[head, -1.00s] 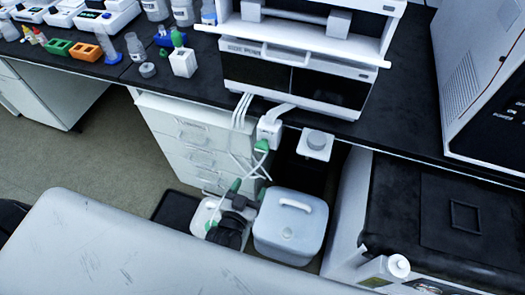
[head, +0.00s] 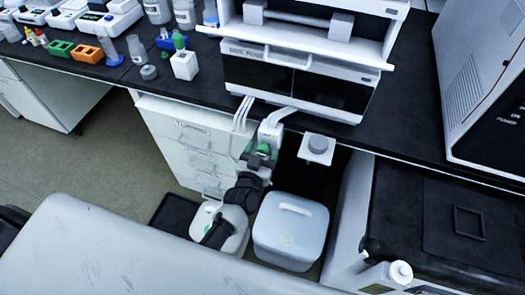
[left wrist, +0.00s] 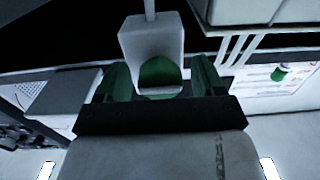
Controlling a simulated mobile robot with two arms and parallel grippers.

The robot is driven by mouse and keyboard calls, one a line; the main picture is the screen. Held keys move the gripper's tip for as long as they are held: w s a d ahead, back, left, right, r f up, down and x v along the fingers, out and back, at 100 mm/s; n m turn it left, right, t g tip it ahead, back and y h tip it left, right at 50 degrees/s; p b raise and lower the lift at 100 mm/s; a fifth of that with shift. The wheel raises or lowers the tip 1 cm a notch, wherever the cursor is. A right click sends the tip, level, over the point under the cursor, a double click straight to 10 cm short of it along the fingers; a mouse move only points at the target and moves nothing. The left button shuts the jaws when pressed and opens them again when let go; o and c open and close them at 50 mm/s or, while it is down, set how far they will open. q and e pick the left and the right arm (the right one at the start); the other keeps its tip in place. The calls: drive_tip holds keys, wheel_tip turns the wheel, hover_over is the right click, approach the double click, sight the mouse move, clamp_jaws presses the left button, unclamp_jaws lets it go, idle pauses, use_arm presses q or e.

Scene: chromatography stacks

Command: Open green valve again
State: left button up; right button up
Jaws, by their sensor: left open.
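The green valve (head: 264,147) is on a white block (head: 270,133) that hangs at the bench's front edge, below the white instrument. In the left wrist view the green valve (left wrist: 160,73) shows as a round green knob on the white block's lower face. My left gripper (head: 258,160) is dark with green fingers. It is open, with one finger on each side of the valve. In the left wrist view the fingers of my left gripper (left wrist: 160,84) stand apart from the knob with gaps on both sides. The knob's lower part is hidden. My right gripper is not in view.
A whitish jug (head: 290,230) and a smaller white container (head: 220,226) stand on the floor below. White tubes (head: 241,114) run down near the valve. A white drawer cabinet (head: 185,145) is to the left. A small white shelf (head: 317,148) juts out to the right.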

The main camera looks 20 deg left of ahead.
use_arm(q)
drive_tip(key=c, duration=0.9)
drive_tip(key=shift+n, duration=0.3)
drive_tip(key=n, duration=0.8)
drive_tip(key=n+b, duration=0.1)
drive_tip(key=n, duration=0.4)
drive_tip(key=shift+f, duration=0.1)
drive_tip(key=shift+n+b, duration=0.55)
drive_tip(key=shift+n, duration=1.55)
